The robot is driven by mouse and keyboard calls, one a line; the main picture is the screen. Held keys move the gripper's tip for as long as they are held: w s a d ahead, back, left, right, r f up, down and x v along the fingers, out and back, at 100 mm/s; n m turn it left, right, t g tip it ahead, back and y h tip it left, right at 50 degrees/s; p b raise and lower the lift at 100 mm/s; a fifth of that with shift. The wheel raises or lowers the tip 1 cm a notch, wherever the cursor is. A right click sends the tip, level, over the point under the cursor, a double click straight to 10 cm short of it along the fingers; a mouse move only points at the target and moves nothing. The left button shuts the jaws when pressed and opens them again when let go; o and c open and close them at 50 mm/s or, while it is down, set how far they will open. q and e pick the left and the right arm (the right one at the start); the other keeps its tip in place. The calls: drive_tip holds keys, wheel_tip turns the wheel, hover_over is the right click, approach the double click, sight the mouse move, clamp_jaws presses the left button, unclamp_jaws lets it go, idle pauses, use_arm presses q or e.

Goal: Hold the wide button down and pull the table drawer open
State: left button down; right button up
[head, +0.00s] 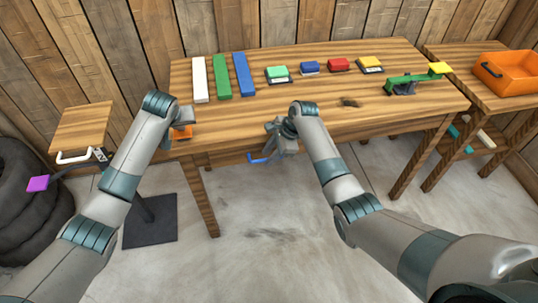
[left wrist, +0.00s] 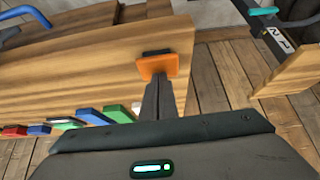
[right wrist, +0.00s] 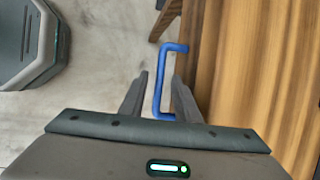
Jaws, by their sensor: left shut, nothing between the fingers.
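The wide orange button (head: 182,133) is at the table's left front corner. In the left wrist view the button (left wrist: 158,66) is an orange plate with a dark part behind it. My left gripper (head: 182,122) is shut and empty, its tips (left wrist: 158,84) at the plate; I cannot tell how far the button is pressed. The blue drawer handle (head: 260,159) is at the table's front edge. My right gripper (right wrist: 160,76) is open, with the blue handle's bar (right wrist: 160,85) between its fingers. The drawer front is mostly hidden, and I cannot tell whether it stands out.
The wooden table (head: 300,125) carries white, green and blue bars (head: 222,76), several small colored blocks and a green lever device (head: 410,82). An orange crate (head: 508,75) is at right.

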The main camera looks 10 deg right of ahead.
use_arm(q)
drive_tip(key=shift+f, duration=0.1)
use_arm(e)
drive_tip(key=shift+f, duration=0.1)
clamp_jaws()
use_arm(q)
drive_tip(key=shift+s, duration=0.1)
use_arm(e)
drive_tip(key=s, duration=0.5)
drive_tip(key=shift+a, duration=0.1)
unclamp_jaws()
